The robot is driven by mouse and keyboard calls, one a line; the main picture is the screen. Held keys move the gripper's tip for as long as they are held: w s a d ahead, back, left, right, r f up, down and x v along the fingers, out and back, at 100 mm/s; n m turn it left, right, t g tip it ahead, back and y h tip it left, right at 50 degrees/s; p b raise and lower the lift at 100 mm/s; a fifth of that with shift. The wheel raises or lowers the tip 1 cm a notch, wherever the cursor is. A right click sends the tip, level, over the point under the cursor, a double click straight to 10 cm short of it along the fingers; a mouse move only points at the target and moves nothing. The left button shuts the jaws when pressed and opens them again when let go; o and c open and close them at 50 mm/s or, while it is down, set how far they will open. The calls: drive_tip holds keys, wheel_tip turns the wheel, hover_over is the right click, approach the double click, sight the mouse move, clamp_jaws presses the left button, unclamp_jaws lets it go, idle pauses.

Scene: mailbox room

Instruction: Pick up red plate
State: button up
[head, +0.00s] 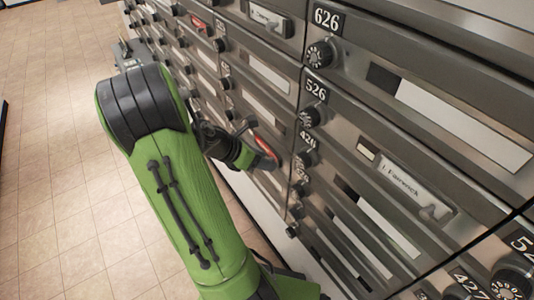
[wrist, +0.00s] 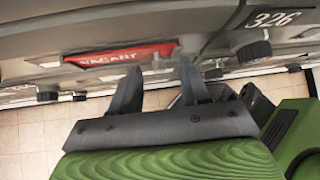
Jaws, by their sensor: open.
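A red plate (wrist: 120,54) lettered "VACANT" sits on the grey mailbox front in the wrist view, above and left of my gripper (wrist: 159,70). My gripper is open, with nothing between its two fingers. The left fingertip is close to the plate's lower edge; I cannot tell whether it touches. In the head view a red plate (head: 266,146) shows beside my gripper (head: 265,160), partly hidden by it. Another red plate (head: 198,23) is on a mailbox farther up and back.
The wall of metal mailboxes (head: 345,85) fills the right side of the head view, with dials and number labels sticking out. A dark knob (wrist: 254,51) is right of my gripper by the 326 label. The tiled floor (head: 50,120) on the left is clear.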

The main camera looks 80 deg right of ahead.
clamp_jaws()
drive_tip(key=shift+r, duration=0.1)
